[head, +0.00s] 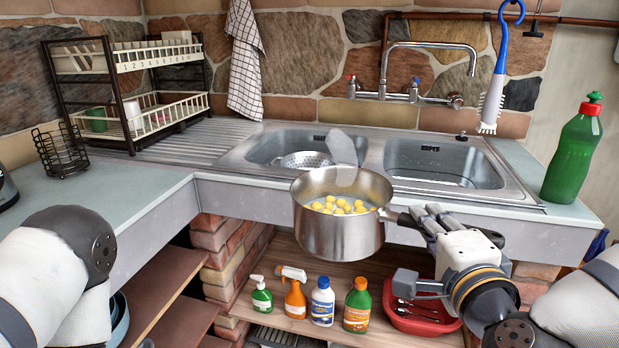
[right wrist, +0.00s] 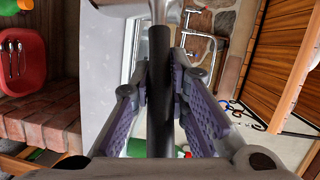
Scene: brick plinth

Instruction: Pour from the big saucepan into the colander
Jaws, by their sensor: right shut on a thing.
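The big saucepan (head: 335,235) is steel and holds several yellow round pieces (head: 343,207). It is roughly upright, in front of the counter edge, below and in front of the left basin in the head view. My right gripper (head: 424,217) is shut on its black handle, which runs between the fingers in the right wrist view (right wrist: 160,65). The colander (head: 303,160), steel with holes, sits in the left sink basin; its right part is hidden behind a pale grey shape (head: 342,147) that I cannot identify. My left arm shows at the left edge, its gripper out of view.
The tap (head: 430,47) stands behind the basins. A green bottle (head: 574,150) is on the right counter. A dish rack (head: 130,90) and wire basket (head: 60,150) are at left. Several bottles (head: 322,302) and a red tray (head: 418,318) are on the shelf below.

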